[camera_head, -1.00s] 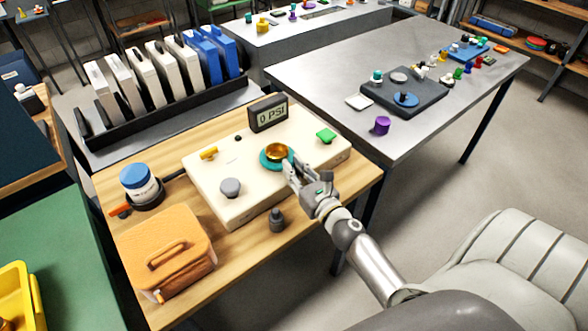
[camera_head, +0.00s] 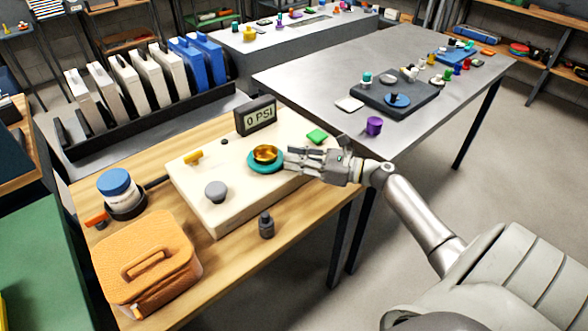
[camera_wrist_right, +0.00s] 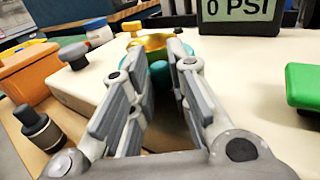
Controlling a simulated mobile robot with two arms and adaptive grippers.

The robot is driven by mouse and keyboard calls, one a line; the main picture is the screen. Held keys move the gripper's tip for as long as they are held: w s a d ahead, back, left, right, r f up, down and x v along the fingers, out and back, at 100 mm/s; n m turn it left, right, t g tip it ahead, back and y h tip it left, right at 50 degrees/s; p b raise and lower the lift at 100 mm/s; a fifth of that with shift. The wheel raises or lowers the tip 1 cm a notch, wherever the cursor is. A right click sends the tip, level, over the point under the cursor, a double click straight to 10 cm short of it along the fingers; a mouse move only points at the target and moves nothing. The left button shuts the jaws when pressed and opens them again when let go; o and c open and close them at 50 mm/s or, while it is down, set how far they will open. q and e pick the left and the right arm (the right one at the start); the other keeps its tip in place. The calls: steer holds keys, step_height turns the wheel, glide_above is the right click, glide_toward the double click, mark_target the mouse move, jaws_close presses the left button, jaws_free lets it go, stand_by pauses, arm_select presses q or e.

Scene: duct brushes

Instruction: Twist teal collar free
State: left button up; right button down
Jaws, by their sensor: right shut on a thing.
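The teal collar (camera_head: 263,168) is a flat ring around a gold cup-shaped fitting (camera_head: 265,153) on the cream panel box. My right gripper (camera_head: 287,161) reaches in from the right, its fingertips at the collar's right edge. In the right wrist view, the fingers (camera_wrist_right: 155,58) are shut on a teal part of the collar (camera_wrist_right: 158,72), with the gold fitting (camera_wrist_right: 150,40) just beyond. The fingers hide part of the collar. My left gripper is not in view.
The panel box (camera_head: 212,167) also carries a "0 PSI" display (camera_head: 256,116), a grey knob (camera_head: 216,190), a yellow handle (camera_head: 193,157) and a green button (camera_head: 317,136). An orange case (camera_head: 147,262) and a blue-lidded jar (camera_head: 118,188) stand at left. A dark bottle (camera_head: 266,226) stands in front.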

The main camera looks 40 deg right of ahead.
steer(key=shift+w+d+n+g+y+b, duration=0.25)
steer(key=shift+n+g+y+b, duration=0.15)
steer(key=shift+y, duration=0.1)
steer(key=c, duration=1.4)
jaws_free()
steer(key=shift+o, duration=0.2)
steer(key=v, duration=1.2)
